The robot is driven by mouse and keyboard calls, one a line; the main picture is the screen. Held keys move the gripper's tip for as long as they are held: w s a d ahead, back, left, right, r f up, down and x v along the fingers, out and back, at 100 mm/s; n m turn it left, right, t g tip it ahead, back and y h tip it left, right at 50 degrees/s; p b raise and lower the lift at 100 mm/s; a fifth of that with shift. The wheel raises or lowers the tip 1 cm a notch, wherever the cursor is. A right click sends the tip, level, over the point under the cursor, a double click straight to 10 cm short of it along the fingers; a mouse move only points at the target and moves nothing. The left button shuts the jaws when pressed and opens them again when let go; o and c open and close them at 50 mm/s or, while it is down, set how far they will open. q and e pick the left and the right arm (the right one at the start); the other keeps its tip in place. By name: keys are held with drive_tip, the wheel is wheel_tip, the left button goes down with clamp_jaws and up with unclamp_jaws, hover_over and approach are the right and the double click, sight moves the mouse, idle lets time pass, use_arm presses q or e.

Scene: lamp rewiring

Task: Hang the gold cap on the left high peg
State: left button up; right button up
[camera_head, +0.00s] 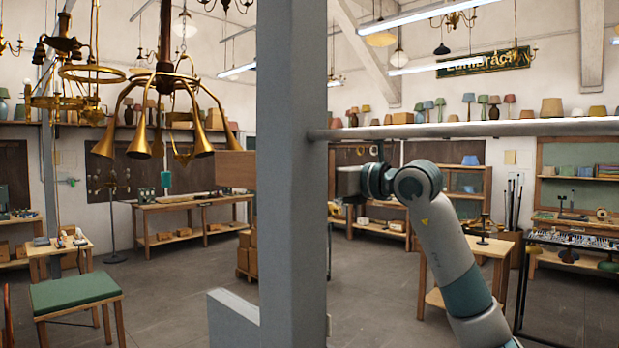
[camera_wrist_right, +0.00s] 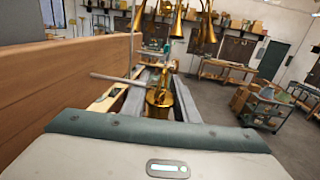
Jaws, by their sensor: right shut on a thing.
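The gold cap (camera_wrist_right: 159,98) shows in the right wrist view as a small shiny brass piece between the fingers of my right gripper (camera_wrist_right: 158,108), which is shut on it. A pale rod-like peg (camera_wrist_right: 108,76) sticks out from the wooden board at left, and its end is close to the cap's upper part. I cannot tell whether they touch. In the head view my right gripper (camera_head: 349,184) is raised just right of the grey post, and the cap is hidden. The wooden board (camera_head: 236,170) shows left of the post. My left gripper is not in view.
A thick grey post (camera_head: 291,200) stands close in front and blocks the middle of the head view. A horizontal bar (camera_head: 480,129) runs right from it, just above my right wrist. A brass chandelier (camera_head: 165,100) hangs at left. A green-topped stool (camera_head: 75,292) stands at lower left.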

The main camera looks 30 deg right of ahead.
drive_tip(key=shift+s+a, duration=0.2)
drive_tip(key=shift+a, duration=0.45)
drive_tip(key=shift+s+a+f+b, duration=0.25)
drive_tip(key=shift+a+f+b, duration=0.4)
drive_tip(key=shift+b, duration=0.1)
drive_tip(key=o, duration=1.2)
